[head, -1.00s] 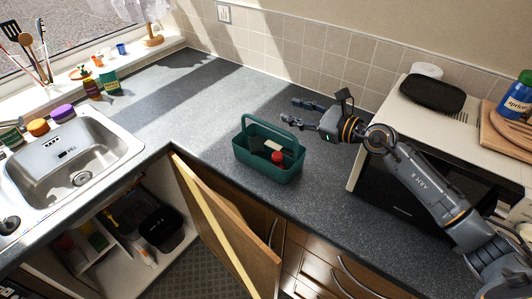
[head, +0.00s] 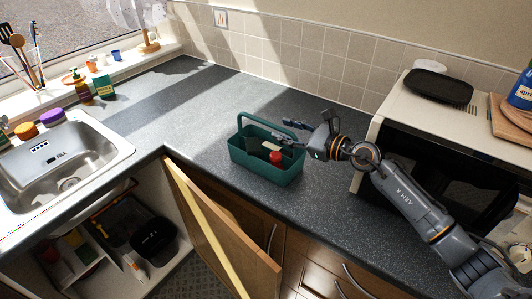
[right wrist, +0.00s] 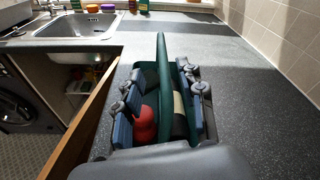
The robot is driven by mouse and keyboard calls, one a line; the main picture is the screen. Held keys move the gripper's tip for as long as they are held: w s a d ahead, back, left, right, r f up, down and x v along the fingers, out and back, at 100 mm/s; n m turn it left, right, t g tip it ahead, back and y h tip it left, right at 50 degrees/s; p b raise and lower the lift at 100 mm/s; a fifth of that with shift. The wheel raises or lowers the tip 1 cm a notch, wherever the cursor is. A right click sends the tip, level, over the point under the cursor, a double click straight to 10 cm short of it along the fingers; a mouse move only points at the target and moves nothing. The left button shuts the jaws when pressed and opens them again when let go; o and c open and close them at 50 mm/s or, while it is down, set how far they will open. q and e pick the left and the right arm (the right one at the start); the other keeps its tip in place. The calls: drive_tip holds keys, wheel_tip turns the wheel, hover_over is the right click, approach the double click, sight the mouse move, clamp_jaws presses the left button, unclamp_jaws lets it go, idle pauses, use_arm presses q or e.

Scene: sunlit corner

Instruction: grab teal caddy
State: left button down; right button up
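The teal caddy (head: 258,168) stands upright on the dark worktop near its front edge, with its handle arched over the top. It holds a red item (head: 276,157) and a pale item beside it. My right gripper (head: 287,131) is over the caddy, coming from the right. In the right wrist view its open fingers (right wrist: 160,95) lie on either side of the teal handle (right wrist: 163,75), with gaps visible between fingers and handle. Part of the caddy is hidden behind the gripper body in that view. My left gripper is not in view.
An open cabinet door (head: 220,220) stands below the worktop front. A steel sink (head: 65,160) is at the left. A microwave (head: 400,118) stands at the right, close to my right arm. The worktop behind the caddy is clear.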

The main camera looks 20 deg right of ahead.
sight(273, 125)
drive_tip(key=p+x, duration=0.1)
drive_tip(key=x, duration=0.3)
drive_tip(key=shift+w, duration=0.35)
drive_tip(key=shift+w+a+f, duration=0.1)
drive_tip(key=shift+w+a, duration=0.1)
drive_tip(key=shift+w, duration=0.1)
clamp_jaws()
